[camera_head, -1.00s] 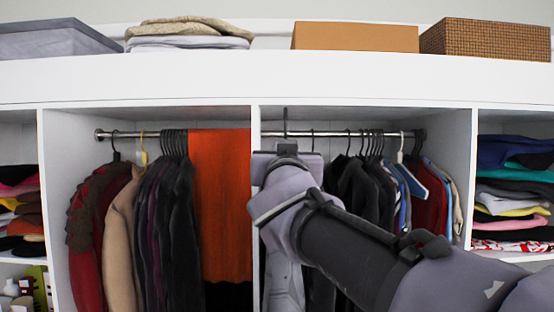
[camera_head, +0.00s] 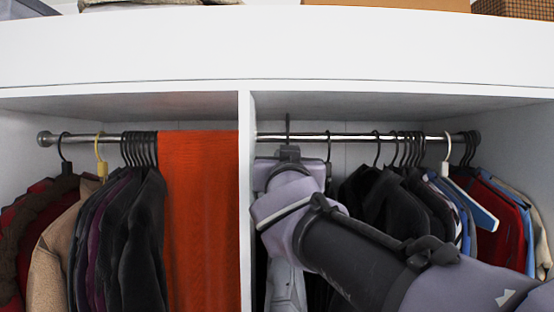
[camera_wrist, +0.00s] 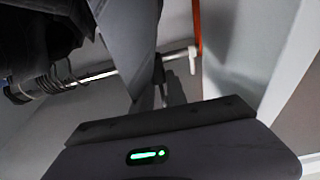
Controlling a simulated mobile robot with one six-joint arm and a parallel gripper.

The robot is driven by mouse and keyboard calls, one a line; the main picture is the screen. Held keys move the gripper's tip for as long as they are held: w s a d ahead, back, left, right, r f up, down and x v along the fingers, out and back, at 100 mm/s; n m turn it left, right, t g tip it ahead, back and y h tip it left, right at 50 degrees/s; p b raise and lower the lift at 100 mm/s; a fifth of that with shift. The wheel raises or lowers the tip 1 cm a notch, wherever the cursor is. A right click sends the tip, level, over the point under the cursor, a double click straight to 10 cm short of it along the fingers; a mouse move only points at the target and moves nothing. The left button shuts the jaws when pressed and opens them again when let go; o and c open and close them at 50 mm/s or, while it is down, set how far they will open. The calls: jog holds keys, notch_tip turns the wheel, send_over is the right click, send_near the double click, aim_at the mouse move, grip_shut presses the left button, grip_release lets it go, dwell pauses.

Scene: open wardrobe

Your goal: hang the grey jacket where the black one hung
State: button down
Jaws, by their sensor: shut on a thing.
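My gripper (camera_head: 288,150) is at the left end of the right hanging compartment, just below the rail (camera_head: 350,136). It is shut on a hanger, whose thin grey hook (camera_head: 288,126) rises above it to rail height. I cannot tell whether the hook rests on the rail. The grey jacket (camera_head: 284,288) appears below my gripper, mostly hidden by my arm. In the wrist view grey cloth (camera_wrist: 128,35) hangs close to the gripper. No single black jacket can be picked out as the one named.
Black jackets (camera_head: 375,195) hang right of my arm, with red and blue clothes beyond. A divider (camera_head: 245,200) stands close on the left. The shelf board (camera_head: 300,50) runs above.

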jog(key=shift+s+r, duration=0.35)
jog(key=shift+s, duration=0.35)
jog(key=shift+w+f, duration=0.1)
jog(key=shift+w, duration=1.45)
jog(key=shift+w+f+x, duration=0.1)
jog(key=shift+f+x, duration=0.4)
jog(key=shift+x, duration=1.7)
jog(key=shift+w+f+x, duration=0.15)
jog(key=shift+f+x, duration=0.35)
jog(key=shift+x, duration=1.65)
jog(key=shift+w+f+x, duration=0.1)
jog(key=shift+f+x, duration=0.4)
jog(key=shift+x, duration=1.7)
jog(key=shift+s+a, duration=0.1)
jog(key=shift+a, duration=0.05)
jog(key=shift+f, duration=0.1)
jog(key=shift+f+b, duration=0.8)
jog(key=shift+f, duration=0.25)
jog(key=shift+f, duration=0.45)
jog(key=c, duration=1.3)
grip_release()
jog(key=shift+o, duration=0.2)
jog(key=shift+f, duration=0.1)
